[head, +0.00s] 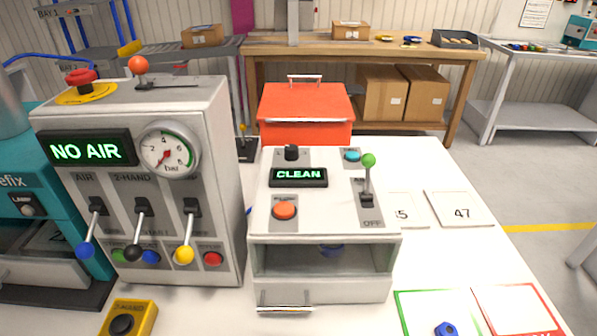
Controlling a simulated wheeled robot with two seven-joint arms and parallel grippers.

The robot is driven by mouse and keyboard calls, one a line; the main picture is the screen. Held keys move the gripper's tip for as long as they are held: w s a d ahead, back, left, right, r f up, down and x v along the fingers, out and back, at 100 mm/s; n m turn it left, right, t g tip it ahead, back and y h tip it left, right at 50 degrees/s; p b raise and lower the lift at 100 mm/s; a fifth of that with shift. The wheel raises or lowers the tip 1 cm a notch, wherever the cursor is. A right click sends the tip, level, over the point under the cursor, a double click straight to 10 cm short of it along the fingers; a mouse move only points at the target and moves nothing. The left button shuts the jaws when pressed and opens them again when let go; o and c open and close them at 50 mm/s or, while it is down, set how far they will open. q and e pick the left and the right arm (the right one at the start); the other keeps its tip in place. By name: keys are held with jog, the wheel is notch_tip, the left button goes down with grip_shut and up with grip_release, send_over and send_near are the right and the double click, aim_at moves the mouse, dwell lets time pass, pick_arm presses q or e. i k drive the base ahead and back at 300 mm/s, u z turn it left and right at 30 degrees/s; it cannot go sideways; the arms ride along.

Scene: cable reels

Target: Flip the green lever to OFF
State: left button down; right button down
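The green lever (368,161) has a green ball on a thin metal stem. It rises roughly upright from a black base on the right of the top of a light grey box (330,208). The word OFF is printed on a grey plate (372,223) at the near end of the lever's slot. A label behind the stem is partly hidden. A display (298,177) on the same box reads CLEAN. Neither of my grippers is in view.
An orange button (285,211), a black knob (291,153) and a blue button (352,156) share the box top. A tall control panel (135,230) reading NO AIR stands at left. White table is clear around the number cards (461,210).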

aim_at(368, 159)
jog(key=k, duration=1)
jog(key=z, duration=1.3)
jog(key=i, duration=0.8)
jog(key=u, duration=1.85)
